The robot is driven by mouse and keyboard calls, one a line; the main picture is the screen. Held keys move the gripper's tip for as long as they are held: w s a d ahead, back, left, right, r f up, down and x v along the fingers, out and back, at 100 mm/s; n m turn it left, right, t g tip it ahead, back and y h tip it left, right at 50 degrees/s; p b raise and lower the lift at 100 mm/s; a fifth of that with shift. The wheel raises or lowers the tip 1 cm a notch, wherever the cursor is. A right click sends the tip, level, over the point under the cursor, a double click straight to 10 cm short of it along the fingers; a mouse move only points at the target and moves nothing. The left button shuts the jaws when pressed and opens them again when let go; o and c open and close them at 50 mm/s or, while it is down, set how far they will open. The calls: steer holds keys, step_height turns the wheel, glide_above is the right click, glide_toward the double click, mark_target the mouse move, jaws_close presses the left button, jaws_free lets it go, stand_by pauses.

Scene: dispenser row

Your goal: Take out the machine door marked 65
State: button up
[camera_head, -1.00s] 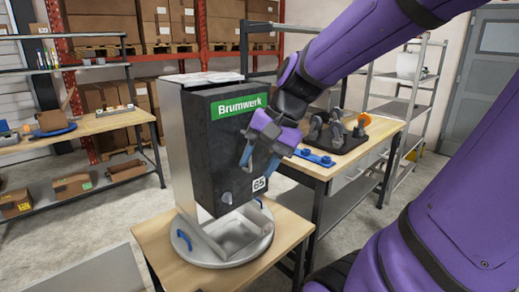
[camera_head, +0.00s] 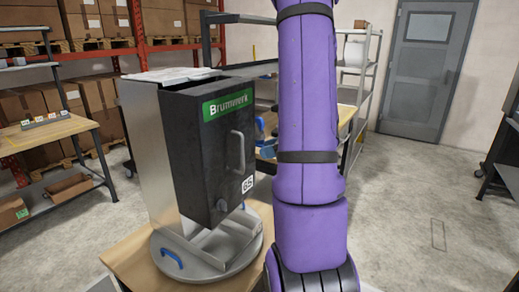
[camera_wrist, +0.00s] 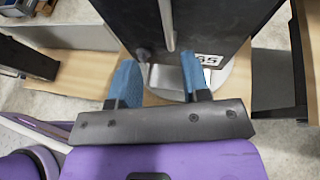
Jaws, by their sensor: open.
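The machine (camera_head: 150,150) has a grey body and a black front door (camera_head: 205,150). The door carries a green "Brumwerk" label (camera_head: 228,104), an upright bar handle (camera_head: 238,150), a small knob (camera_head: 222,205) and a white tag marked 65 (camera_head: 247,184). In the wrist view the handle (camera_wrist: 166,22) and part of the tag (camera_wrist: 207,60) show at the top. My gripper (camera_wrist: 157,82) is open and empty, its blue fingertips apart and facing the lower door. The handle lies beyond the fingers, not between them. My arm hides the gripper in the head view.
The machine stands on a round grey base (camera_head: 190,268) with blue handles, on a wooden table (camera_head: 125,265). A tray sits below the door. A workbench (camera_head: 50,135) is at left, shelving (camera_head: 355,80) behind. Floor at right is clear.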

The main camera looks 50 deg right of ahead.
glide_above(243, 173)
steer(key=shift+m, duration=0.3)
steer(key=f, duration=0.4)
steer(key=shift+w+d+f, duration=0.15)
steer(key=shift+d+f, duration=0.1)
jaws_close()
steer(key=shift+r, duration=1.75)
stand_by(1.3)
